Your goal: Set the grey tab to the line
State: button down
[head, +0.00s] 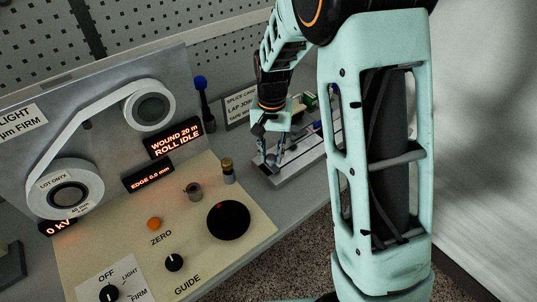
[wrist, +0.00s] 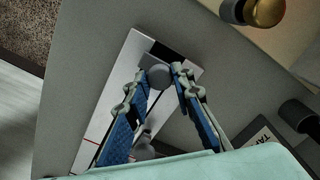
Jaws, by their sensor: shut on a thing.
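A grey tab with a rounded top (wrist: 158,75) sits at one end of a long white plate (wrist: 122,72). My gripper (wrist: 160,70) is shut on the tab, with one blue-padded finger on each side. A thin red line (wrist: 92,142) crosses the plate near its other end, apart from the tab. A dark slot runs along the plate. In the head view my gripper (head: 271,160) is low over the near end of the plate (head: 290,174); the tab is too small to tell there.
A control panel with a black dial (head: 228,220), an orange button (head: 154,223) and a brass-topped post (head: 228,170) stands left of the plate. A blue-topped post (head: 203,100) and a splice card sign (head: 239,106) stand behind. The bench edge is close on the right.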

jog(key=c, duration=1.7)
grip_release()
jog(key=shift+w+d, duration=0.15)
jog(key=shift+d, duration=0.1)
jog(key=shift+o, duration=0.2)
notch_tip(320, 180, up, 12)
